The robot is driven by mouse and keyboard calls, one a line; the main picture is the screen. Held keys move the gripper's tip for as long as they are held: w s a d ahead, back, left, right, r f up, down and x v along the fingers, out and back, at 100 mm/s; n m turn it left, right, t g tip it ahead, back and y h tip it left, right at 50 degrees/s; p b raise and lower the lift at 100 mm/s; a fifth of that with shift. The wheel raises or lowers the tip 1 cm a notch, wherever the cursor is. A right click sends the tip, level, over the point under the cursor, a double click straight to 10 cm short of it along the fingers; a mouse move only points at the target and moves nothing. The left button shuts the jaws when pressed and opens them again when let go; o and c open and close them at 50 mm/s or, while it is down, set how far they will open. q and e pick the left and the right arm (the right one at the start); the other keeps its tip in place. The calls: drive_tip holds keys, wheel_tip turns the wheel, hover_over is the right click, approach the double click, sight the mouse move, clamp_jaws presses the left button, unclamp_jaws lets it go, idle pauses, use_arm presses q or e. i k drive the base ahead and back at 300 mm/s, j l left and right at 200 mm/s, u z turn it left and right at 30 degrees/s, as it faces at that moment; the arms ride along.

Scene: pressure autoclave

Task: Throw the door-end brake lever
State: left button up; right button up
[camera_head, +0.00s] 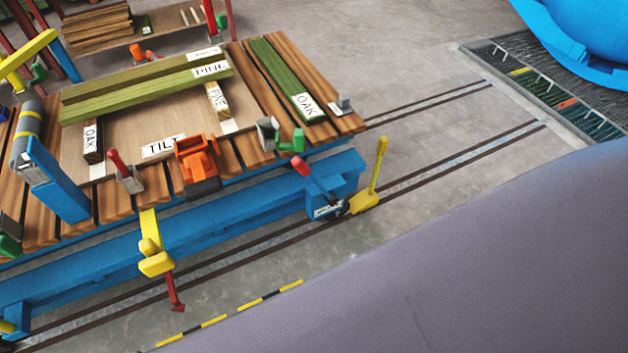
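A blue flat cart (240,205) with a wooden slat deck stands on rails. At its right end, the end toward the blue vessel, a lever with a red grip (302,166) leans up and to the left from a blue box (325,208) with a small label. This looks like the door-end brake lever; the label is too small to read surely. A yellow wedge with an upright yellow handle (378,165) sits at the rail just right of the box. Neither of my grippers is in view.
Another red-handled lever (119,164) and an orange clamp (197,160) are on the deck, with labelled boards. A large blue vessel (590,35) stands top right. A grey-purple surface covers the lower right.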

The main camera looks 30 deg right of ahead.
sight(301, 167)
drive_tip(key=i+z, duration=0.1)
drive_tip(key=z, duration=0.3)
drive_tip(key=i+j+z, duration=0.1)
drive_tip(key=z, duration=0.25)
drive_tip(key=i+j+z, duration=0.1)
drive_tip(key=z, duration=0.3)
